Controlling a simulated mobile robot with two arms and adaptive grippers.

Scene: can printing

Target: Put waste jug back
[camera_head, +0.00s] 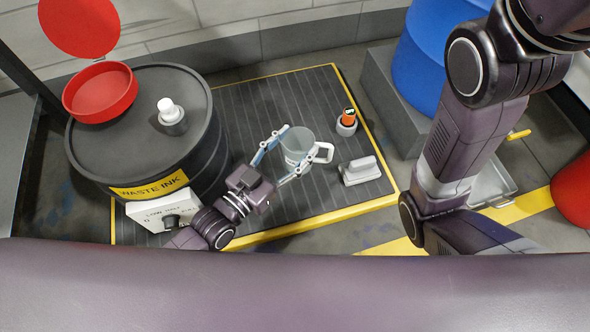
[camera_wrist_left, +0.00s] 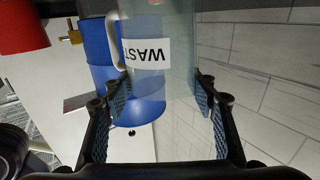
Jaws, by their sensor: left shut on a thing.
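The waste jug (camera_head: 297,146) is a translucent grey-green jug with a white handle, above the dark ribbed mat. In the left wrist view the waste jug (camera_wrist_left: 175,85) shows a white label with the letters "WAST", partly cut off. My left gripper (camera_head: 285,156) is shut on the waste jug, with one finger on each side of its body. The left gripper's fingers also show in the left wrist view (camera_wrist_left: 162,95). My right arm shows at the right of the head view, but its gripper is not in view.
A black "WASTE INK" drum (camera_head: 150,150) with an open red lid funnel (camera_head: 100,92) stands at left. On the mat (camera_head: 240,105) are a grey block-like tool (camera_head: 360,171) and an orange-topped bottle in a holder (camera_head: 347,122). A blue drum (camera_head: 425,60) stands at the upper right.

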